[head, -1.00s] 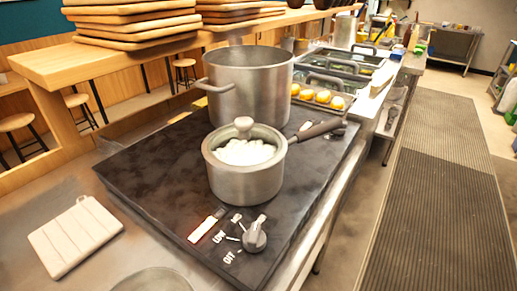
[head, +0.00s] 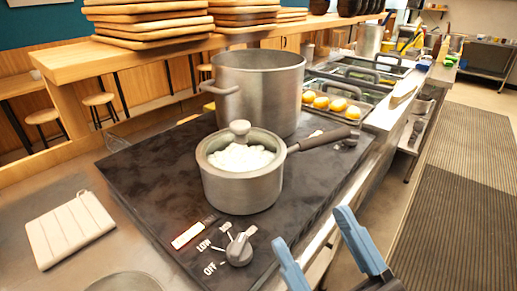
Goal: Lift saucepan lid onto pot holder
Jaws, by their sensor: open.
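The saucepan (head: 240,188) stands on the dark stovetop with its handle pointing right. Its glass lid (head: 212,160) with a rounded knob (head: 240,128) sits on top, and white contents show through it. The pot holder (head: 69,230) is a cream quilted square lying flat on the steel counter at the left, with nothing on it. My gripper (head: 318,236) has blue fingers, is open and empty, and is at the lower right, in front of the stove's right edge and apart from the saucepan and lid.
A large steel pot (head: 259,92) stands right behind the saucepan. The stove knob (head: 239,249) is at the front of the stovetop (head: 150,190). Trays with yellow food (head: 338,104) are behind right. Stacked boards (head: 153,20) lie on the wooden shelf. Counter between pot holder and stove is clear.

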